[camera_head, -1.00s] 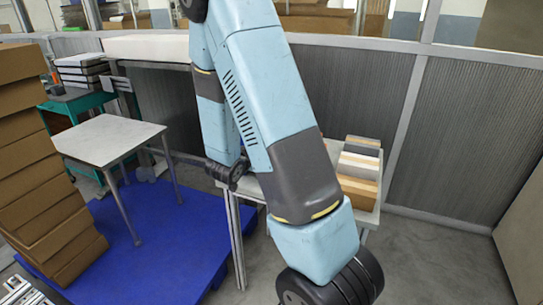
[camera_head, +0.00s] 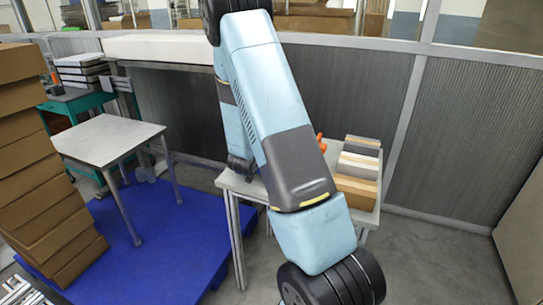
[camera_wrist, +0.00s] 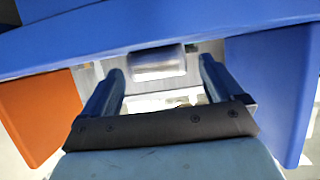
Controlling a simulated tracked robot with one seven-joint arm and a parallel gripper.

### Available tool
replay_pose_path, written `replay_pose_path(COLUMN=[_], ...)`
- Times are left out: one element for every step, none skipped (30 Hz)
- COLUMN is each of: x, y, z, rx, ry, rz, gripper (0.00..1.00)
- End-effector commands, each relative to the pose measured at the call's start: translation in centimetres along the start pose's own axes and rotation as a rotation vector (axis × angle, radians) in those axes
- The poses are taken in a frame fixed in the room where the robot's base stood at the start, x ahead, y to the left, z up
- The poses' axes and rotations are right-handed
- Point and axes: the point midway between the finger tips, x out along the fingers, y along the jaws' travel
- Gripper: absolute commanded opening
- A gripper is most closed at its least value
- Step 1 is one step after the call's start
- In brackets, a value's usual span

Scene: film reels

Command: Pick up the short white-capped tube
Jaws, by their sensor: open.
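My gripper (camera_wrist: 161,66) is open in the wrist view, with its two fingers apart. A small grey-blue shape with a pale lower part (camera_wrist: 158,66) shows between and beyond the fingertips. I cannot tell whether it is the short white-capped tube, and no contact shows. In the head view the end of my arm (camera_head: 239,168) is low over the left part of the small white table (camera_head: 233,184), mostly hidden by my arm. No white-capped tube can be made out there.
In the wrist view, a blue band (camera_wrist: 60,42) crosses the top, with an orange panel (camera_wrist: 40,115) left and a blue panel (camera_wrist: 272,85) right. In the head view, boxes (camera_head: 357,170) and a small orange item (camera_head: 321,143) stand on the table. Stacked cartons (camera_head: 40,170) are at left.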

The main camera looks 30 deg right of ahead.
Motion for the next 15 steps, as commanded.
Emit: replay_pose_path(x=[0.8,1.2,1.7,1.9,2.1,2.3,2.4,2.4,2.3,2.3,2.3,2.3,2.3,2.3,2.3], y=[0.1,0.1,0.0,0.0,0.1,0.1,0.0,0.0,0.0,0.0,0.0,0.0,0.0,0.0,0.0], z=[0.0,0.0,0.0,0.0,0.0,0.0,0.0,0.0,0.0,0.0,0.0,0.0,0.0,0.0,0.0], rx=[0.001,0.000,0.000,0.000,0.000,0.000,0.000,0.000,0.000,0.000,0.000,0.000,0.000,0.000,0.000], ry=[0.000,0.000,0.000,0.000,0.000,0.000,0.000,0.000,0.000,0.000,0.000,0.000,0.000,0.000,0.000], rz=[0.003,0.002,0.001,0.001,0.001,0.001,0.000,0.000,0.000,0.000,0.000,0.000,0.000,0.000,0.000], gripper=[0.94,0.94,0.94,0.94,0.94,0.94,0.94,0.94,0.94,0.94,0.94,0.94,0.91,0.88,0.84])
